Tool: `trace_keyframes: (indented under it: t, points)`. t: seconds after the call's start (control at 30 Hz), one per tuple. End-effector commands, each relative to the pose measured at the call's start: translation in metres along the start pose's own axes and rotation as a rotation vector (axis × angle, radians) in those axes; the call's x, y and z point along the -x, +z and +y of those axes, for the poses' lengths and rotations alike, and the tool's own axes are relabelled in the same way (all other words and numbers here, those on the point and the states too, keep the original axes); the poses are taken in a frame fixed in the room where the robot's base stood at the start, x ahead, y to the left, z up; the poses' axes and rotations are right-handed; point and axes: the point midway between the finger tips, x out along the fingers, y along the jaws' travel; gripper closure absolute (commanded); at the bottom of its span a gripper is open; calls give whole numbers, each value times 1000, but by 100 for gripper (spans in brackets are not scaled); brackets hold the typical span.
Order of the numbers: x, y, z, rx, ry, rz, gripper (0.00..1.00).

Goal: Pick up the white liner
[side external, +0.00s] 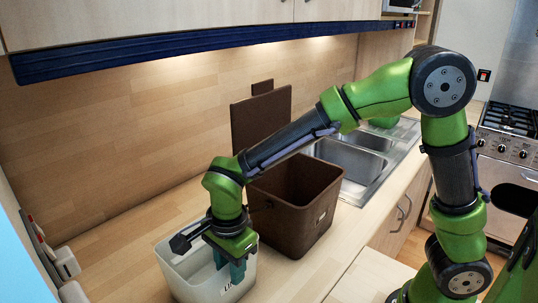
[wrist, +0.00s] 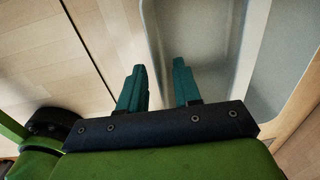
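The white liner (side external: 188,287) is an open, pale box standing upright on the wooden counter at the bottom of the side view, with partly hidden dark lettering on its front. My gripper (side external: 230,268) points down at its rim, with teal fingers. In the wrist view the liner (wrist: 212,45) fills the middle and right. There my gripper (wrist: 158,70) is open, with a clear gap between the fingers. The left finger appears outside the liner's wall and the right one over its inside, so they straddle the rim. I cannot tell whether either touches it.
A brown bin (side external: 318,225) stands close behind the liner to the right. A dark brown panel (side external: 260,115) leans on the back wall. A steel sink (side external: 350,160) lies beyond. White fittings (side external: 64,262) are at the left. The counter left of the liner is clear.

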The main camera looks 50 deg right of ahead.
Motion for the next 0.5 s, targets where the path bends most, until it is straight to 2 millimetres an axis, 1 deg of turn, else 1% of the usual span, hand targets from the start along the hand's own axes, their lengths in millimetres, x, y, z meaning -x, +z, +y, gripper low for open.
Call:
trace_keyframes:
  t: [0.03, 0.1, 0.2, 0.47, 0.5]
  points:
    - [-10, 0, 0, 1, 5, 3, 67]
    - [-20, 0, 0, 1, 4, 2, 67]
    - [-29, 0, 0, 0, 3, 1, 67]
    - [-32, 0, -1, 0, 0, 0, 67]
    - [-32, 0, -1, 0, 0, 0, 72]
